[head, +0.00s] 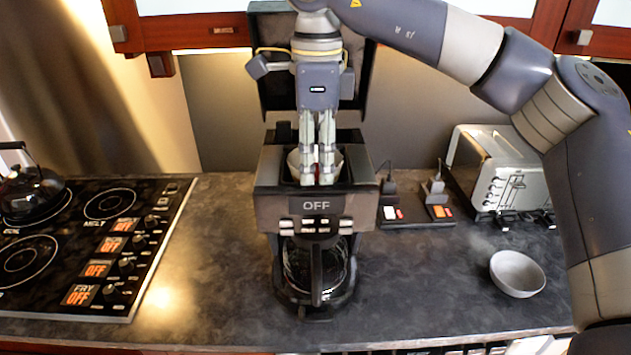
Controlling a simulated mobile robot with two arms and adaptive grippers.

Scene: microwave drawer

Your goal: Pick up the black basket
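A coffee maker (264,207) stands on the counter with its dark lid (274,96) raised. Its top is open, and a pale filter-like piece (293,160) shows inside the dark opening. I cannot make out a separate black basket; dark parts around the pale piece may belong to it. My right gripper (317,178) points straight down into this opening, in front of the raised lid. Its two fingers are close together with a narrow gap. They hide the middle of the opening, and I cannot tell whether they hold anything. My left gripper is not in view.
A glass carafe (300,266) with a black handle sits in the coffee maker. A stove (170,215) with a kettle (30,193) is at left. A toaster (497,165) and a grey bowl (517,274) are at right.

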